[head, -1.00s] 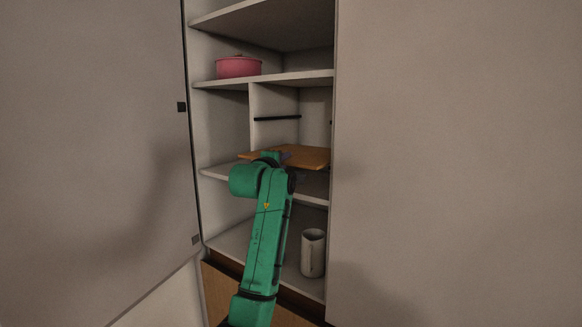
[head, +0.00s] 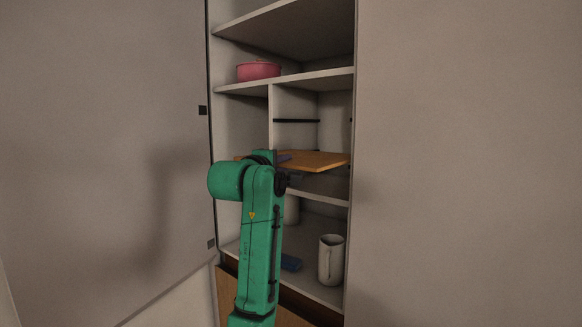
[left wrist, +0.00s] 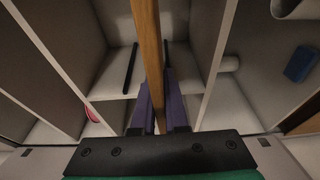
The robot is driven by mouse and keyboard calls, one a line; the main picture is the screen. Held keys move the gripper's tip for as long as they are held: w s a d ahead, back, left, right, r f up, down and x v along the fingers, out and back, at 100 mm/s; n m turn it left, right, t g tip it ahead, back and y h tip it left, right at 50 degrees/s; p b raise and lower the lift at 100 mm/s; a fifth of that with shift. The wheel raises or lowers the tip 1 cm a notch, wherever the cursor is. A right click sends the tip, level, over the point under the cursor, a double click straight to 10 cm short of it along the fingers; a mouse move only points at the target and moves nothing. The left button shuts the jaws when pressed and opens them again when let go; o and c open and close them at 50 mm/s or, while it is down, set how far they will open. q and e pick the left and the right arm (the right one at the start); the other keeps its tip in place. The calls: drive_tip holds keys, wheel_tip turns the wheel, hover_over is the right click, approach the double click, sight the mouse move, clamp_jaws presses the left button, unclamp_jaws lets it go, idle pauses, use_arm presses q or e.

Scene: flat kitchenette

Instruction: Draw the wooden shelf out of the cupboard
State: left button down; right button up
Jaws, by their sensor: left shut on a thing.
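The wooden shelf (head: 322,160) is a flat orange-brown board in the middle of the open cupboard (head: 285,85), above a white fixed shelf (head: 325,196). In the left wrist view the board (left wrist: 149,45) shows edge-on between the purple fingers. My left gripper (head: 284,159) is shut on the board's front edge; in the left wrist view, its fingers (left wrist: 161,108) lie on both sides of it. My green arm hides part of the board's front left in the head view. My right gripper is not in view.
A pink pot (head: 259,71) stands on a higher shelf. Below are a pale mug (head: 331,260), a blue item (head: 291,263) and a partly hidden pale cylinder (head: 291,210). A black rail (head: 297,121) lines the compartment wall. Large panels flank the opening.

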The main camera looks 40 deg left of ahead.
use_arm(q)
drive_tip(key=s+b, duration=0.2)
drive_tip(key=s, duration=1.4)
drive_tip(key=shift+d+r, duration=0.2)
